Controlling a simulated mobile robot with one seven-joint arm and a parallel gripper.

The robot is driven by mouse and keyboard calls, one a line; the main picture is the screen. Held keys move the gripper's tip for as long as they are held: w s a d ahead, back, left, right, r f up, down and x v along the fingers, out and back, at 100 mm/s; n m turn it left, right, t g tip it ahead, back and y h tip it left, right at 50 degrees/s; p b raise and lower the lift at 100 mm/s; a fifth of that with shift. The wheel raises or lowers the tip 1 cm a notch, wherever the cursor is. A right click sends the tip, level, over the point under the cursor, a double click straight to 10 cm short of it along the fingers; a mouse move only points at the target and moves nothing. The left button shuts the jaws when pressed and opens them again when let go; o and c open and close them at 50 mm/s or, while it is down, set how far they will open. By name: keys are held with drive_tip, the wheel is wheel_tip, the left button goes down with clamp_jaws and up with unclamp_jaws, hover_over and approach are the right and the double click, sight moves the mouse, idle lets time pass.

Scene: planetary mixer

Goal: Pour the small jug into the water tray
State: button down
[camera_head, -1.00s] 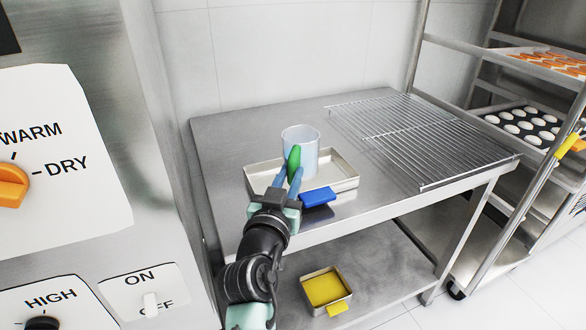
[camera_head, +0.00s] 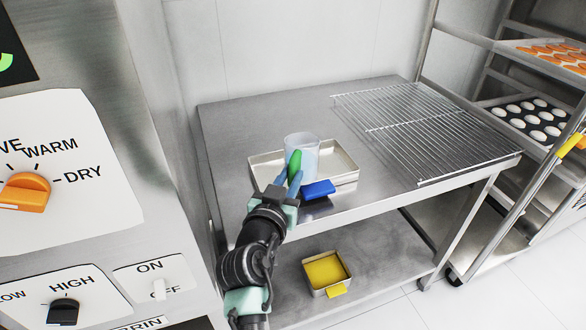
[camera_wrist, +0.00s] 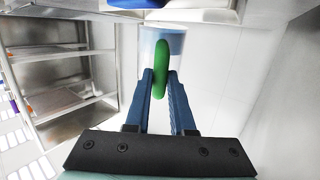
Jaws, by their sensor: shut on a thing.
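The small jug (camera_head: 303,145) is a clear, bluish cup with a green handle (camera_head: 294,163). In the head view it appears upright over the water tray (camera_head: 347,170), a shallow metal tray with a blue grip (camera_head: 318,189) at its front. I cannot tell whether the jug touches the tray. My gripper (camera_head: 289,181) is shut on the green handle. In the wrist view, the two blue fingers (camera_wrist: 160,85) close around the handle, and the jug (camera_wrist: 176,42) shows behind it with bluish contents. The handle and fingers hide part of the jug.
The tray is on a steel table (camera_head: 235,135). A wire rack (camera_head: 425,130) covers the table's right side. A small yellow-filled tray (camera_head: 326,271) lies on the lower shelf. A control panel (camera_head: 60,190) stands close at left, and a trolley with trays (camera_head: 530,122) at right.

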sight(291, 164)
drive_tip(key=shift+a+r+p, duration=0.1)
drive_tip(key=shift+r+p, duration=0.4)
drive_tip(key=shift+p, duration=0.3)
drive_tip(key=shift+r+g+p, duration=0.15)
drive_tip(key=shift+g+p, duration=0.15)
drive_tip(key=shift+p, duration=0.3)
drive_tip(key=p, duration=0.2)
drive_tip(key=shift+s+r+g+p, duration=0.1)
drive_tip(key=shift+r+g+p, duration=0.2)
drive_tip(key=shift+r+p, duration=0.1)
drive_tip(key=shift+f, duration=0.2)
drive_tip(key=shift+r, duration=0.1)
drive_tip(key=shift+r+g+y+p, duration=0.3)
drive_tip(key=shift+r+p, duration=0.05)
drive_tip(key=shift+p, duration=0.65)
drive_tip(key=shift+r+p, duration=0.2)
drive_tip(key=shift+p, duration=0.4)
drive_tip(key=shift+r+g+p, duration=0.2)
drive_tip(key=shift+g+p, duration=0.2)
drive_tip(key=shift+p, duration=0.4)
drive_tip(key=shift+f, duration=0.15)
